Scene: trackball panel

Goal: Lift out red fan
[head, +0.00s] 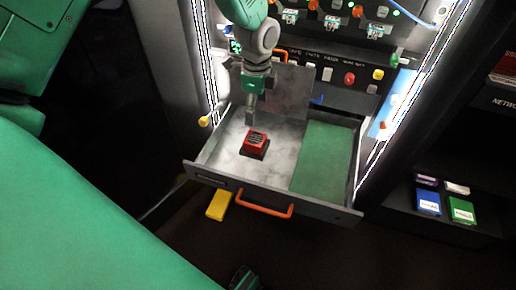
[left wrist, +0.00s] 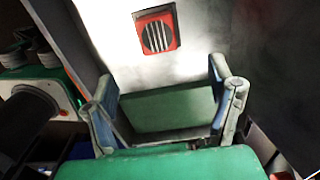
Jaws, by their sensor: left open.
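The red fan (head: 256,139) is a small square block with a dark grille. It sits on the pale floor of the open grey drawer (head: 207,180), left of the green panel. In the left wrist view the red fan (left wrist: 156,32) lies ahead of the fingers, with light bars across its dark round centre. My left gripper (head: 250,116) points down into the drawer, just behind the fan and apart from it. In the left wrist view the left gripper (left wrist: 163,80) is open, its two fingers wide apart with nothing between them. My right gripper cannot be made out.
A green panel (head: 322,158) covers the drawer's right part. An orange handle (head: 264,209) is on the drawer front. A control panel with a red knob (head: 349,78) stands behind. Blue (head: 428,203) and green (head: 462,210) boxes sit on the right shelf.

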